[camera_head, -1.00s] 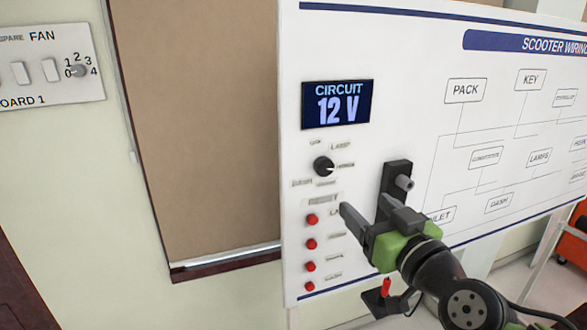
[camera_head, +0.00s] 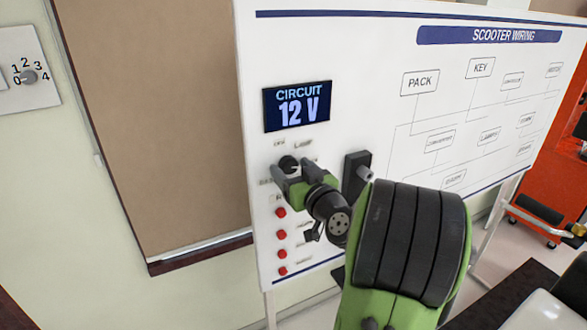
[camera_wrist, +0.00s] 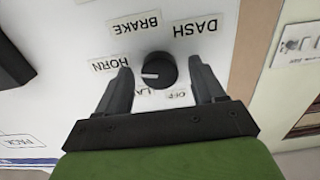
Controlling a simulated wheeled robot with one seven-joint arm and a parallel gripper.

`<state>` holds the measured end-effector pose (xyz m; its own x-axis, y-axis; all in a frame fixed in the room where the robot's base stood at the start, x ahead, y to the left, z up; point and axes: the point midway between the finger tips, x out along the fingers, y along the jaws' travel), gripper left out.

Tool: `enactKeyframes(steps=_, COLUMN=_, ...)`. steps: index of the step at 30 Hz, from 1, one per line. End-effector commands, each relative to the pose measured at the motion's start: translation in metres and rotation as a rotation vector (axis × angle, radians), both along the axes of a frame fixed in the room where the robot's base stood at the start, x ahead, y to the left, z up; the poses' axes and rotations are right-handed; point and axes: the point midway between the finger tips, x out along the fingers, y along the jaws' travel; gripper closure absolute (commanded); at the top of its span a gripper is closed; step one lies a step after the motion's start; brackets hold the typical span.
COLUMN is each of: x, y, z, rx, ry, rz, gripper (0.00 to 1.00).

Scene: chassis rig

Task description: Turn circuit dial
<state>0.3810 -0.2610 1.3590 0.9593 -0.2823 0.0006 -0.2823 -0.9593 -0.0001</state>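The circuit dial (camera_head: 288,163) is a round black knob on the white board, under the screen (camera_head: 297,106) reading "CIRCUIT 12 V". In the wrist view the dial (camera_wrist: 158,68) appears upside down, with its white mark pointing left, roughly towards the HORN label (camera_wrist: 108,63). BRAKE, DASH, OFF and a partly hidden "LA" label surround it. My gripper (camera_head: 294,173) is at the dial. In the wrist view my gripper (camera_wrist: 160,76) is open, with one finger on each side of the dial and visible gaps between. Whether the fingertips reach the knob's depth is unclear.
Several red buttons (camera_head: 281,212) run down the board below the dial. A black bracket (camera_head: 355,172) sticks out right of the dial, close to my arm. A fan dial (camera_head: 29,76) is on the wall panel at left. An orange cabinet (camera_head: 545,190) stands at right.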

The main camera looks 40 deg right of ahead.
Motion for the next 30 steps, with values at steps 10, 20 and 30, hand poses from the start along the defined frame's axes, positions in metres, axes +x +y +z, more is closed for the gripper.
enactKeyframes(steps=10, x=-0.0005, y=-0.0001, z=-0.0003, rx=0.000, ry=0.000, rz=0.000, gripper=0.85)
enactKeyframes(steps=20, x=-0.0006, y=0.0000, z=-0.0006, rx=0.039, ry=-0.013, rz=-0.001, gripper=0.87)
enactKeyframes(steps=30, x=-0.0003, y=0.0007, z=-0.0010, rx=0.258, ry=-0.079, rz=0.001, gripper=0.87)
